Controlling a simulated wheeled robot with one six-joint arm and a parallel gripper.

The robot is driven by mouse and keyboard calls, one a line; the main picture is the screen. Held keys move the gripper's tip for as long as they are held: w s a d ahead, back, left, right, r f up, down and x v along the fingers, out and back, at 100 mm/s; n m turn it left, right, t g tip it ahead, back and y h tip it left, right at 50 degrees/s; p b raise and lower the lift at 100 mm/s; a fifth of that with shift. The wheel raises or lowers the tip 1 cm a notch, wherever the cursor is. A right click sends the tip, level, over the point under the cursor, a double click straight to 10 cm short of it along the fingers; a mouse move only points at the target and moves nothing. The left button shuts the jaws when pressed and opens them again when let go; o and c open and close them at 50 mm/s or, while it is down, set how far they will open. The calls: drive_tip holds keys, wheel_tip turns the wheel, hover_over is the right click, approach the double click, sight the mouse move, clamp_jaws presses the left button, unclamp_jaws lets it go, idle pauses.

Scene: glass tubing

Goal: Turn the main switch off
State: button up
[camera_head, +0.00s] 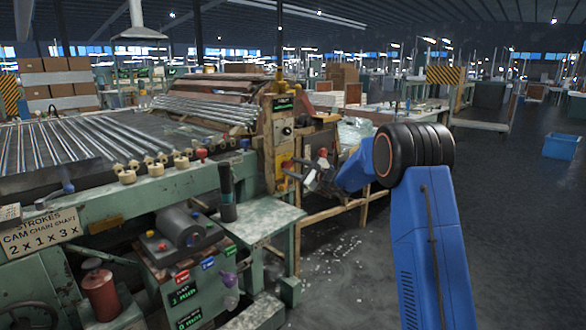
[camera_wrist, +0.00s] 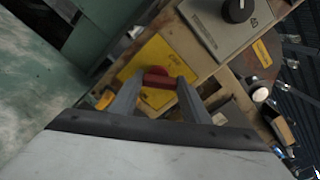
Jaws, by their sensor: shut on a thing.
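The main switch is a red handle (camera_wrist: 158,78) on a yellow plate (camera_wrist: 150,58). In the wrist view my gripper (camera_wrist: 160,82) has one finger on each side of the red handle and is shut on it. The handle spans the gap between the fingertips. In the head view my gripper (camera_head: 290,172) reaches from the right to the yellow plate (camera_head: 284,160) on the machine's upright panel. There the red handle is small and partly hidden by the gripper, so its setting is not readable.
A grey box with a black knob (camera_wrist: 238,9) sits beside the yellow plate. The green machine (camera_head: 120,205) with glass tubes (camera_head: 205,108) fills the left. A small green side table (camera_head: 255,222) stands below the panel. The floor at right is open, with a blue bin (camera_head: 561,146) farther off.

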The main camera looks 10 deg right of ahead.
drive_tip(key=n, duration=0.5)
drive_tip(key=shift+s+a+n, duration=0.1)
drive_tip(key=shift+n, duration=0.2)
drive_tip(key=n, duration=0.4)
drive_tip(key=shift+f+n, duration=0.1)
drive_tip(key=shift+n, duration=0.3)
drive_tip(key=shift+a, duration=0.1)
drive_tip(key=o, duration=1)
drive_tip(key=shift+o, duration=0.2)
drive_tip(key=v, duration=1.7)
drive_tip(key=shift+s, duration=0.2)
